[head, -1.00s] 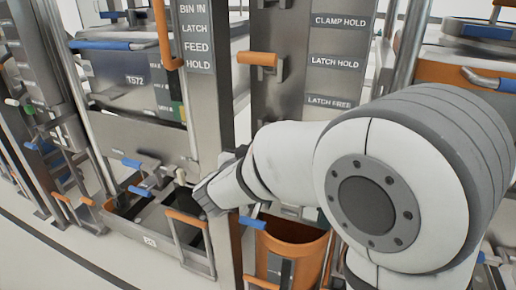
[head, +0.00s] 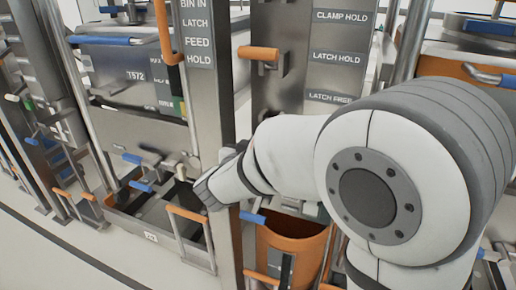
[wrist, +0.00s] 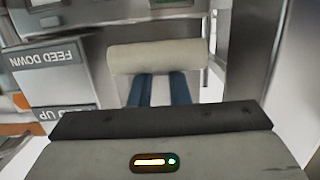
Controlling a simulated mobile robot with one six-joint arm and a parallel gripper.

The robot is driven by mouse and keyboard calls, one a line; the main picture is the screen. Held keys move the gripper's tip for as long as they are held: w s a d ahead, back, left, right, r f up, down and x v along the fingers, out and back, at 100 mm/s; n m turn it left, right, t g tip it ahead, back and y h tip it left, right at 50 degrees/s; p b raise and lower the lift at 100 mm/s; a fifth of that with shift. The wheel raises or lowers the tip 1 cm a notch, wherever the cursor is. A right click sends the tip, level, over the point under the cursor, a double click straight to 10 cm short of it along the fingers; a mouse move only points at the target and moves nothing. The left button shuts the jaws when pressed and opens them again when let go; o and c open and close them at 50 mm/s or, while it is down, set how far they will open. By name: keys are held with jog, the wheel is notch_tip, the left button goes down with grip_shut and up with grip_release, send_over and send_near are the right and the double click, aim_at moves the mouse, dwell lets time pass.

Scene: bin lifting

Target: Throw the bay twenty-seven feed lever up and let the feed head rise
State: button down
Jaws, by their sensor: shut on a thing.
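The feed lever's pale cylindrical grip (wrist: 160,57) lies across the upper middle of the wrist view. My gripper's two blue fingers (wrist: 158,85) reach up to it and are shut on it. An upside-down FEED DOWN plate (wrist: 52,57) is left of the grip, with a partly hidden FEED UP plate (wrist: 45,116) below it in the picture. In the head view, the pale grip (head: 182,171) shows just beyond my gripper (head: 183,186), low on the bay's front. My wrist hides part of the lever and its pivot.
An open dark tray (head: 120,228) with an orange-handled frame (head: 188,213) sits below the lever. A steel post (head: 221,110) stands close right of my gripper. An orange bin (head: 300,238) and a blue-handled lever (head: 252,218) are right of the post.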

grip_release()
dwell(1.0)
jog(key=p+v, duration=0.2)
jog(key=v, duration=0.5)
jog(key=shift+s, duration=0.4)
jog(key=shift+r, duration=0.1)
